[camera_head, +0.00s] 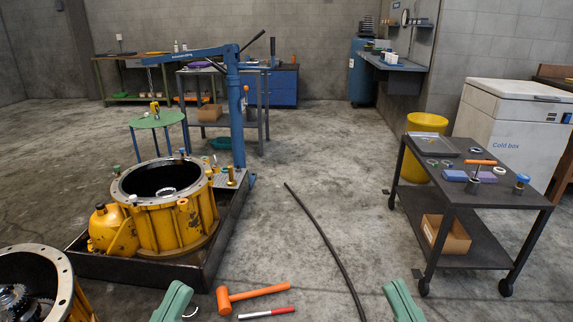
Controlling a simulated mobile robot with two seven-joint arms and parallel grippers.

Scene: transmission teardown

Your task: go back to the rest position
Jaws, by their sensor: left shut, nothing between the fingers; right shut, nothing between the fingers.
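My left gripper (174,300) shows as a green shape at the bottom edge, left of centre. It is shut and empty, just left of an orange hammer (246,295) on the floor. My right gripper (402,300) shows as a similar green shape at the bottom edge, right of centre. It is shut and empty, with bare floor around it. The lower parts of both are cut off by the picture edge.
A yellow transmission housing (150,225) stands in a black tray (140,272) at left, beside a blue crane (236,115). A red-and-white marker (266,313) and a black cable (322,238) lie on the floor. A black cart (480,262) stands at right. The middle floor is mostly clear.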

